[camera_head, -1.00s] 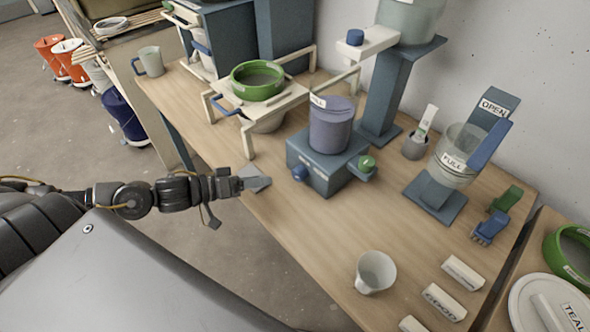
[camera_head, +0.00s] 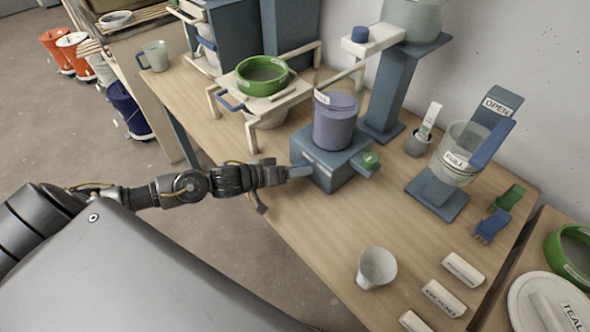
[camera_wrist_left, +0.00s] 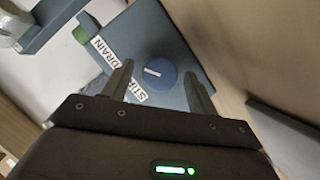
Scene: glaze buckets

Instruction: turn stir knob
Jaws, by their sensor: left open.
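The stir knob (camera_wrist_left: 157,73) is a round blue dial with a white line across its face, on the front of a blue-grey stirrer box (camera_head: 333,170). A label by it reads STIR, with DRAIN further along. A purple-grey vessel (camera_head: 335,122) stands on the box. My left gripper (camera_head: 300,172) reaches the box's front at the knob's place, hiding the knob in the head view. In the left wrist view the open fingers (camera_wrist_left: 160,80) lie on either side of the knob, apart from it as far as I can tell. My right gripper is out of view.
A green knob (camera_head: 370,160) sits on the box's right side. A green-rimmed sieve (camera_head: 262,76) rests on a wooden stand behind left. The table in front of the box is clear.

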